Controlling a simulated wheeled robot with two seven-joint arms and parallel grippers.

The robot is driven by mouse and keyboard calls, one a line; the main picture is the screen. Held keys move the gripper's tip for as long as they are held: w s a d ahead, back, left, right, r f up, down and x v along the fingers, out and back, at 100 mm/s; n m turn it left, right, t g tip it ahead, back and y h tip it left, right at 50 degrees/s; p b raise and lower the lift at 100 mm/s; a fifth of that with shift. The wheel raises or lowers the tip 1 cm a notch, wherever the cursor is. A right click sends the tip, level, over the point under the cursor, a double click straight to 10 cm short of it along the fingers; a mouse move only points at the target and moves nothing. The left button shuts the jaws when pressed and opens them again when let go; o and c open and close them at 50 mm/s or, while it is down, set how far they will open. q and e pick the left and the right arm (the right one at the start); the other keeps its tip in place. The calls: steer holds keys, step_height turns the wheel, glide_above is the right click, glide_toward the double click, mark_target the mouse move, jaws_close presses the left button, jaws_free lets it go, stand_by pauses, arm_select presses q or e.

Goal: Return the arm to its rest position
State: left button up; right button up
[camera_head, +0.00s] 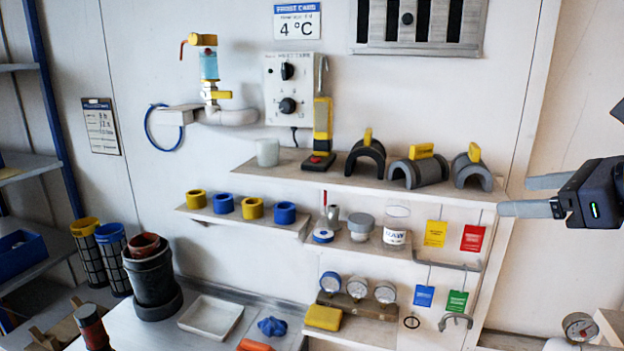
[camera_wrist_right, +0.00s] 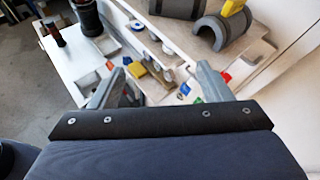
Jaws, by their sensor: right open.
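My right gripper (camera_head: 527,195) is at the right side of the head view, with its two grey fingers apart and pointing left. It is in free air in front of the white wall, near the right end of the upper shelf. In the right wrist view the gripper (camera_wrist_right: 160,85) shows its two fingers spread with nothing held between them. The shelves show beyond the fingers. My left gripper is not in view.
The upper shelf (camera_head: 300,170) carries grey pipe saddles (camera_head: 415,172) close to my right gripper. Coloured tags (camera_head: 473,238) hang below. A gauge (camera_head: 579,327) stands at lower right. A white tray (camera_head: 190,317) and a black pot (camera_head: 152,280) stand on the counter.

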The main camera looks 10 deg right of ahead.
steer(key=s+a+f+n+g, duration=0.2)
steer(key=s+a+f+n, duration=0.2)
steer(key=f+n, duration=0.5)
steer(key=s+a+f+n+g+b, duration=0.1)
steer(key=s+a+f+n, duration=0.3)
steer(key=a+f+n, duration=0.4)
steer(key=s+a+f+n+g, duration=0.3)
steer(key=s+a+f+n, duration=0.2)
steer(key=f+n, duration=0.6)
step_height(320, 180, down, 7)
steer(key=shift+a+r+g+b, duration=0.1)
steer(key=shift+a+g+b, duration=0.25)
steer(key=shift+a, duration=0.3)
